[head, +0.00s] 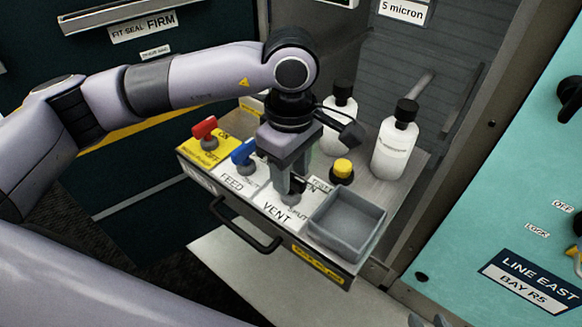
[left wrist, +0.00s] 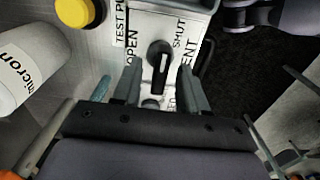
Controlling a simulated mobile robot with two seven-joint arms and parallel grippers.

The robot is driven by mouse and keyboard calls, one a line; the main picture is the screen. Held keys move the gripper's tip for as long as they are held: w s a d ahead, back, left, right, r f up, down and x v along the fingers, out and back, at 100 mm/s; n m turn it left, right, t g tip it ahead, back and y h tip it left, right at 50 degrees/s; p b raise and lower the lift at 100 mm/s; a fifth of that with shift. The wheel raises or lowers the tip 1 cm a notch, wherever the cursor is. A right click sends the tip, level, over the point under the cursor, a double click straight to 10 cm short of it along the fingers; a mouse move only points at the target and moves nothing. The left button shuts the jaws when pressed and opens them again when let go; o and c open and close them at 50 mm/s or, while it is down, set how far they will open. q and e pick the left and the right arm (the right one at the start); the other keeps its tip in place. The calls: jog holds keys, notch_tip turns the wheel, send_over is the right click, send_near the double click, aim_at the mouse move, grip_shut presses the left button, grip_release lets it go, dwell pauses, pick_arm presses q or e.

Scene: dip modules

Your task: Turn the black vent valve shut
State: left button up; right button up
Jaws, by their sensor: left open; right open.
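The black vent valve (left wrist: 159,58) is a round knob with a white line on its handle. It sits on the panel between the printed words OPEN and SHUT, with the line running nearly straight up and down in the left wrist view. In the head view the valve (head: 298,184) is mostly hidden by my left gripper (head: 290,190). My left gripper (left wrist: 160,88) is open, pointing down, with one finger on each side of the valve; I cannot tell whether they touch it. The tips of my right gripper (head: 429,321) just show at the bottom edge, apart and empty.
A red valve (head: 205,128) and a blue valve (head: 243,152) stand left of the vent valve. A yellow button (head: 343,169), a grey tray (head: 345,222) and two white bottles (head: 394,140) (head: 341,105) are close by. A black handle (head: 243,228) sticks out at the front.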

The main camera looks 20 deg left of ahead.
aim_at(291, 175)
pick_arm(q)
notch_tip(291, 175, up, 6)
jog(key=shift+r+p, duration=0.25)
jog(key=shift+p, duration=0.2)
jog(key=shift+r, duration=0.35)
pick_arm(e)
jog(key=shift+s+d+f, duration=0.3)
jog(key=shift+s+d, duration=0.1)
jog(key=shift+s, duration=0.05)
pick_arm(q)
jog(key=shift+s, duration=0.1)
